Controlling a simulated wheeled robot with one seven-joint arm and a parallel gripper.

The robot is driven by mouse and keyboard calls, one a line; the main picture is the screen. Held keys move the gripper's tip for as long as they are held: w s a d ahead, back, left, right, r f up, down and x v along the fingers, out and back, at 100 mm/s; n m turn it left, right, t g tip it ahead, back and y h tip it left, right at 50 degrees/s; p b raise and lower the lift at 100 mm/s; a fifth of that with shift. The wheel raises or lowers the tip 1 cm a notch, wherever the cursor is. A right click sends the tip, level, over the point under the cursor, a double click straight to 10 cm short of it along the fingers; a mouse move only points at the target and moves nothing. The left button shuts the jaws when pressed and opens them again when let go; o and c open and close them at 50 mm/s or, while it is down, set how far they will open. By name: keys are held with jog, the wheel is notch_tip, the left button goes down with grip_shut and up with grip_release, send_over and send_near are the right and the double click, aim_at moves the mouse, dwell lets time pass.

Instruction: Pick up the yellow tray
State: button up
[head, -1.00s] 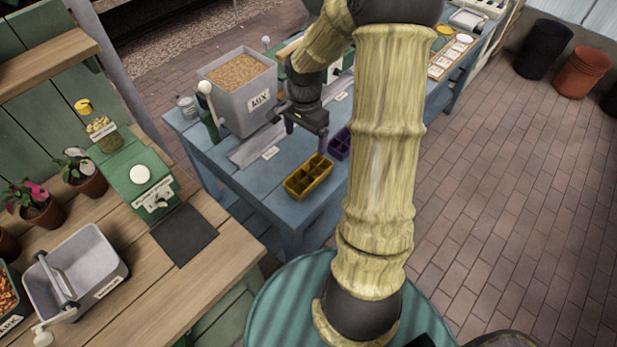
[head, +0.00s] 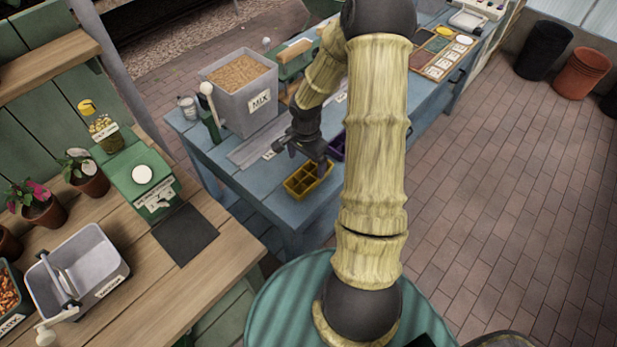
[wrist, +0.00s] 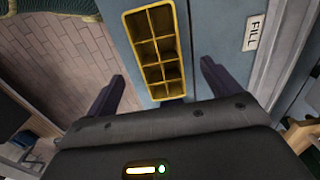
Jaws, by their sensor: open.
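The yellow tray (head: 298,190) lies on the blue table near its front corner. It is a small rectangular tray with several square compartments. In the wrist view the yellow tray (wrist: 186,50) shows ahead of and between my fingers, its compartments looking empty. My gripper (head: 308,165) is open just above and behind the tray in the head view. In the wrist view my gripper (wrist: 164,82) has its two dark fingers spread wide, one on each side of the tray's line, with nothing held. I cannot tell the exact height above the tray.
A grey MIX bin (head: 250,105) full of grain stands behind on the blue table (head: 245,190). A wooden bench (head: 150,270) with a grey tub is at left.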

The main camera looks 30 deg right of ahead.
aim_at(309, 174)
jog(key=shift+f, duration=1.25)
jog(key=shift+f, duration=0.1)
jog(key=shift+w+d+f+p, duration=0.1)
jog(key=shift+d+f+p, duration=0.1)
jog(key=shift+f, duration=0.65)
jog(key=shift+s+d+f+p, duration=0.1)
jog(key=shift+f+p, duration=0.05)
jog(key=shift+f, duration=0.65)
jog(key=shift+w+d+f+p, duration=0.1)
jog(key=shift+d+f+p, duration=0.1)
jog(key=shift+f, duration=0.65)
jog(key=c, duration=1.1)
jog(key=shift+o, duration=0.2)
jog(key=shift+a+r, duration=0.1)
notch_tip(309, 174, up, 10)
jog(key=shift+w+f, duration=0.1)
jog(key=shift+f, duration=0.15)
jog(key=shift+s+r, duration=0.2)
